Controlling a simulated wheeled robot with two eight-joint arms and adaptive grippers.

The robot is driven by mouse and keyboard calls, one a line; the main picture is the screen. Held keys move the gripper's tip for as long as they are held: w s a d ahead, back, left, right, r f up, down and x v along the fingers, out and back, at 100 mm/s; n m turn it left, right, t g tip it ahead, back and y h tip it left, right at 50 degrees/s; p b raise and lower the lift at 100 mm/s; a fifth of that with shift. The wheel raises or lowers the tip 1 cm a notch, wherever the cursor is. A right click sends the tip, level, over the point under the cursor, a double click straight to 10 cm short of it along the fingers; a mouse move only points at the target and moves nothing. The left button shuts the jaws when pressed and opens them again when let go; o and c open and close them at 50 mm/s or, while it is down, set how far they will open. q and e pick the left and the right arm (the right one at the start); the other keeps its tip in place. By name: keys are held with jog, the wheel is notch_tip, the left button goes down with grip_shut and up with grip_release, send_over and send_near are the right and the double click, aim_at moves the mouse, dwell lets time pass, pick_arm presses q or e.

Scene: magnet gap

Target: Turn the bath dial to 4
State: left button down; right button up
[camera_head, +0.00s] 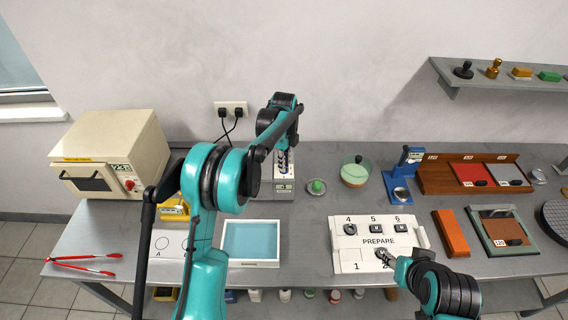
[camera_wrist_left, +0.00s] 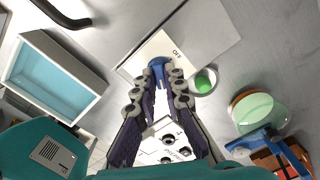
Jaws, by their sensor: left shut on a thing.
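A blue dial (camera_wrist_left: 157,66) stands on a pale panel (camera_wrist_left: 143,60) marked OFF in the left wrist view. My left gripper (camera_wrist_left: 159,80) is shut on the dial, with a finger on each side of it. In the head view my left gripper (camera_head: 283,158) is over a grey upright unit (camera_head: 279,189) near the wall, and my arm hides the dial there. The dial's other marks, including any 4, cannot be read.
A blue-lined tray (camera_head: 253,240) lies in front of the unit. A green-topped round item (camera_head: 316,187) and a glass dish (camera_head: 355,172) are to its right. A cream oven (camera_head: 110,150) stands at left. A blue stand (camera_head: 402,175) is farther right.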

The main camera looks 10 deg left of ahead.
pick_arm(q)
jog(key=shift+w, duration=0.1)
jog(key=c, duration=1.6)
grip_release()
notch_tip(320, 180, up, 12)
